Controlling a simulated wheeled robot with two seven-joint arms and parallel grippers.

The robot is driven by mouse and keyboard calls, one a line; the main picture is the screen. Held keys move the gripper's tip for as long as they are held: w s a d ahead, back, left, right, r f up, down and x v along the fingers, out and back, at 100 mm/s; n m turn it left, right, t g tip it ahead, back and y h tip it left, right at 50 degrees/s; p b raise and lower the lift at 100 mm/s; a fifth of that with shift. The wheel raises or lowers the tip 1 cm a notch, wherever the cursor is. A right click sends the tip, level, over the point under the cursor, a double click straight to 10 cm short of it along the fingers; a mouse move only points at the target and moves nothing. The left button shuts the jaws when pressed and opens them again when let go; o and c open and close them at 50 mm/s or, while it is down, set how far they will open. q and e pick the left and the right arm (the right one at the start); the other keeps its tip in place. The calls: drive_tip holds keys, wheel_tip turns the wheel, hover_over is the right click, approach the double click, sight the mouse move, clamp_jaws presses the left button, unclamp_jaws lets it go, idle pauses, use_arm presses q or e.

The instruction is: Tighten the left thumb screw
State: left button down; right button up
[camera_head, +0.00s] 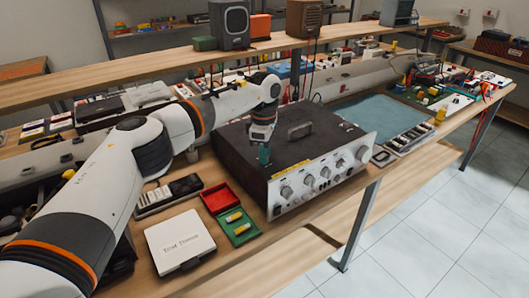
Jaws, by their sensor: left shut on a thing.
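The hifi unit (318,132) is a dark box with a silver front panel (322,178) of knobs, standing on the wooden bench. A handle sits on its top. My left gripper (264,153) reaches in from the left and points down at the left part of the hifi's top, near the front edge. Its teal fingertips are shut on the left thumb screw, which the fingers hide. No second thumb screw can be made out at this size. My right gripper is not in view.
A white case (180,240) and an open box with a red lid and green tray (236,222) lie left of the hifi. A blue mat (373,112) and a meter-like strip of parts (410,138) lie to the right. A shelf (130,72) runs behind.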

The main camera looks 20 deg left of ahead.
use_arm(q)
drive_tip(key=m, duration=0.6)
idle(0.6)
drive_tip(key=c, duration=1.3)
unclamp_jaws()
wheel_tip(320, 180, up, 12)
drive_tip(key=shift+b, duration=0.55)
